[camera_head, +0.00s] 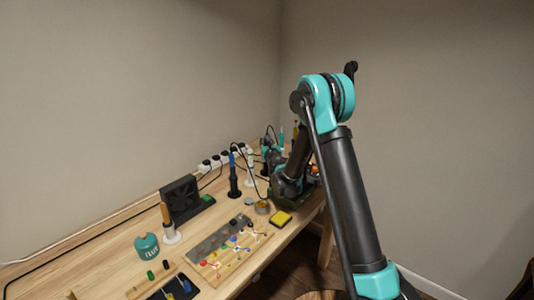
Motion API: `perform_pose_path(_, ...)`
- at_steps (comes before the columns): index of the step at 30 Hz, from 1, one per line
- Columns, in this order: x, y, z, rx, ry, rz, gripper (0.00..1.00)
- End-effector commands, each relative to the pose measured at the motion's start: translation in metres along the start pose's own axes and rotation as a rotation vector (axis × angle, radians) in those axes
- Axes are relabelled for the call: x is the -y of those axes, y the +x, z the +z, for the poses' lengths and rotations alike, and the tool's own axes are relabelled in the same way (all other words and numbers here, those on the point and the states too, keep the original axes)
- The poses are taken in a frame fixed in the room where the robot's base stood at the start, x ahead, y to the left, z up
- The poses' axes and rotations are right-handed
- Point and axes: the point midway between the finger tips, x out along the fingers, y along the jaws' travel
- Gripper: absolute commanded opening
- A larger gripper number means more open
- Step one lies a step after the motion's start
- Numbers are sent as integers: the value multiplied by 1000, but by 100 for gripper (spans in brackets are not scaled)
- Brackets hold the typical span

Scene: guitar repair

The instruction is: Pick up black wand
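I cannot single out a black wand with certainty. My gripper (279,196) is a small dark shape there, near the bench surface. My own links partly cover it. The fingers are too small and dark to read, and I cannot tell whether anything is between them.
A power strip (222,161) with cables runs along the wall.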

Motion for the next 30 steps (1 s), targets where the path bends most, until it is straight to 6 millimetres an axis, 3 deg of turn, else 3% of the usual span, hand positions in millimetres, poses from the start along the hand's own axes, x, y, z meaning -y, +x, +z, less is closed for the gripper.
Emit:
perform_pose_path(17,0,0,10,0,0,0,0)
perform_pose_path(23,0,0,34,0,0,0,0)
perform_pose_path(30,-1,0,78,0,0,0,0)
